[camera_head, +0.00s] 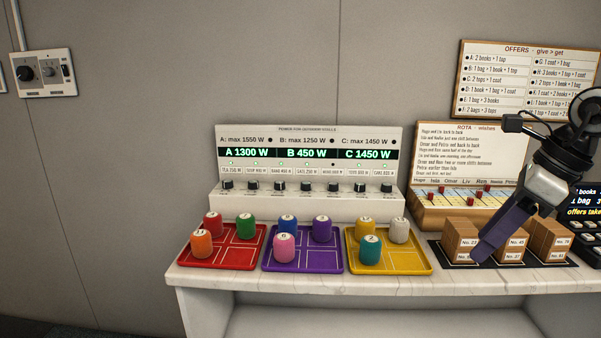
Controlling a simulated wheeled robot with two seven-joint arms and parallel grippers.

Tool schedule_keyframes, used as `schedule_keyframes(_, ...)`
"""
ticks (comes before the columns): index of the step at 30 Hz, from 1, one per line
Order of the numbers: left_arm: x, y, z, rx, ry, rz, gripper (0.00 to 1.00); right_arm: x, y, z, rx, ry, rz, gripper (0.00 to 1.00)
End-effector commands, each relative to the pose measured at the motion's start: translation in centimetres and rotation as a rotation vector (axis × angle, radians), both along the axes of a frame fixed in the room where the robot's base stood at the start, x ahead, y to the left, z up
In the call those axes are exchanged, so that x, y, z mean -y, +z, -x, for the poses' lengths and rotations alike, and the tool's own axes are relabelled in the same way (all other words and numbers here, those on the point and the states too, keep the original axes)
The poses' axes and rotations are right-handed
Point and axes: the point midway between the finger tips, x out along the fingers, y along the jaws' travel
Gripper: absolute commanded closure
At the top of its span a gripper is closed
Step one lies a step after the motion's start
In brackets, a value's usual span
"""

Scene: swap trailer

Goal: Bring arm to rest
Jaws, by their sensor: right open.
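A white power panel (310,205) stands at the back of the counter with a row of several black knobs. One of them (307,187) is near the middle of the row. The small labels above the knobs are too blurred to say surely which is cake. The display (308,153) reads A 1300 W, B 450 W and C 1450 W. My right gripper (484,253) is open, well right of the panel, pointing down and left in front of the brown boxes. It is apart from the knobs. My left gripper is not in view.
A red tray (191,262), a purple tray (271,267) and a yellow tray (431,268) with coloured pieces stand in front of the panel. Brown boxes (517,233) stand on a dark mat at right. A rota board (430,150) leans behind. Wall switches (42,72) are at upper left.

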Motion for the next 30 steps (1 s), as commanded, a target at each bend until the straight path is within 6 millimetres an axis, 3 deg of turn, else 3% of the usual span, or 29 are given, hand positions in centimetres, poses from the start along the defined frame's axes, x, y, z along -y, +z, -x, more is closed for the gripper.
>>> schedule_keyframes(1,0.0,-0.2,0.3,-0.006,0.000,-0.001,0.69,-1.6,-1.1,-0.1,-0.009,0.021,-0.035,0.53)
schedule_keyframes(5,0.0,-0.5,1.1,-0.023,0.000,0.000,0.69,-4.9,-2.7,-0.2,-0.017,0.055,-0.125,0.53)
schedule_keyframes(14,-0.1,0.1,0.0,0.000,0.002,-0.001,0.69,-14.5,-6.4,1.0,-0.075,0.110,-0.431,0.53)
schedule_keyframes(18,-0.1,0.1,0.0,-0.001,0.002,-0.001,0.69,-21.2,-8.0,2.8,-0.154,0.093,-0.708,0.53)
schedule_keyframes(22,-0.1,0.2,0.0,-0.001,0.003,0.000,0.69,-27.1,-8.1,4.8,-0.287,-0.021,-1.072,0.53)
schedule_keyframes(26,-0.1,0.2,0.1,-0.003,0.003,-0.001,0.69,-29.7,-7.8,5.4,-0.451,-0.245,-1.427,0.53)
schedule_keyframes(30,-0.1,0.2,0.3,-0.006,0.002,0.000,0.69,-28.7,-9.6,4.6,-0.647,-0.607,-1.756,0.53)
